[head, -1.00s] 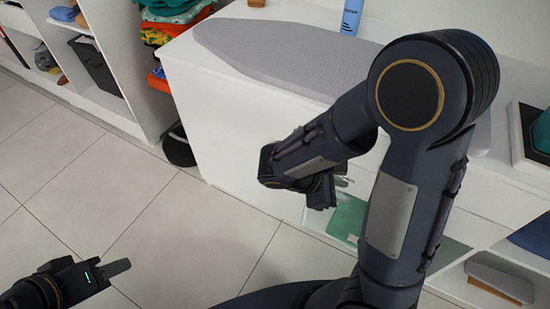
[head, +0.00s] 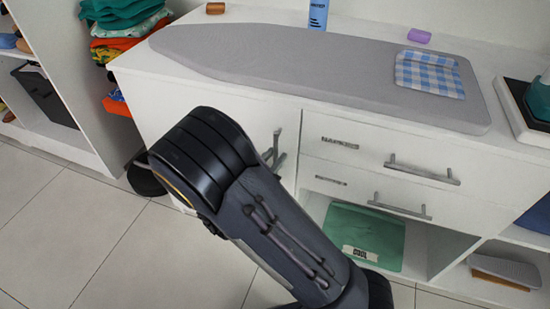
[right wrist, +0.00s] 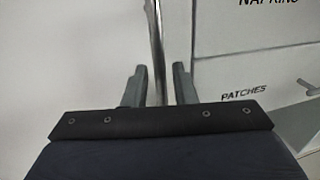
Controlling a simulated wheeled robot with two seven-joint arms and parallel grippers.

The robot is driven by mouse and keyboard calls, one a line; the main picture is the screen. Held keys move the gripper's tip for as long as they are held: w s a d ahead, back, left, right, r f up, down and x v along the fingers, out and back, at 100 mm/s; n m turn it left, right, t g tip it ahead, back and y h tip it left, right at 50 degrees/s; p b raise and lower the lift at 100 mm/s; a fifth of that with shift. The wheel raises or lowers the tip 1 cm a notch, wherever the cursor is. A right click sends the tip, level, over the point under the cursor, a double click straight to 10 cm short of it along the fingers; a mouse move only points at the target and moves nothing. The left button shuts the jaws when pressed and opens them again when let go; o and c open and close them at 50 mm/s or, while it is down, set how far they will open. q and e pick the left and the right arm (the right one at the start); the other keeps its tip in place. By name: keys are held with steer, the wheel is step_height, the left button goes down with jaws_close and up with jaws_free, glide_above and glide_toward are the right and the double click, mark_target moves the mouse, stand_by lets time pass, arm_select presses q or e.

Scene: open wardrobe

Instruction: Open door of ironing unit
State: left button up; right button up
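The white ironing unit has a door (head: 235,128) at its left front, and the door looks closed. A vertical metal bar handle (head: 277,138) is on the door's right side; it also shows in the right wrist view (right wrist: 157,35). My right gripper (head: 274,158) is at the handle, partly hidden by my forearm. In the right wrist view my right gripper (right wrist: 159,85) is open, with one finger on each side of the bar and gaps between. My left gripper is not in view.
An ironing board (head: 300,62) with a checked cloth (head: 430,74) lies on top. Drawers (head: 395,165) with horizontal handles are right of the door. A green folder (head: 365,235) stands in the open space below. Tiled floor (head: 130,250) is clear at the left.

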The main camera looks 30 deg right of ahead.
steer(key=shift+w+d, duration=0.25)
steer(key=shift+d, duration=0.25)
steer(key=shift+c, duration=0.2)
jaws_close()
steer(key=shift+a, duration=0.1)
